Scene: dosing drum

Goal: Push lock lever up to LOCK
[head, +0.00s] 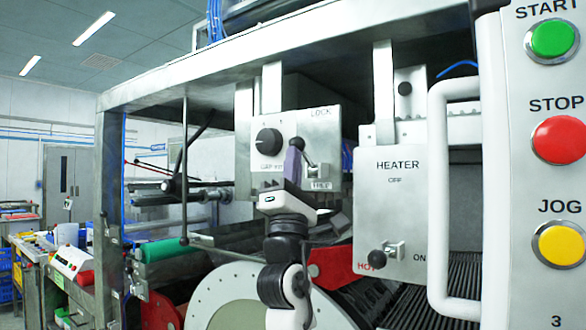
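The lock lever (298,144) is on a pale metal plate, with LOCK printed above it and FREE below. Its dark knob is up and to the left of its small metal pivot block (312,170), between the two words. My gripper (292,165) is in front of the plate, its purple fingers pointing up just below the knob. It hides part of the lever and plate. Whether the fingers touch the lever, and whether they are apart or together, I cannot tell.
A black rotary knob (269,141) is left of the lever on the same plate. The HEATER panel (393,205) with its own lever (378,258) is to the right. A white handle (440,200) and START, STOP and JOG buttons (559,140) are further right. A large drum wheel (232,300) is below.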

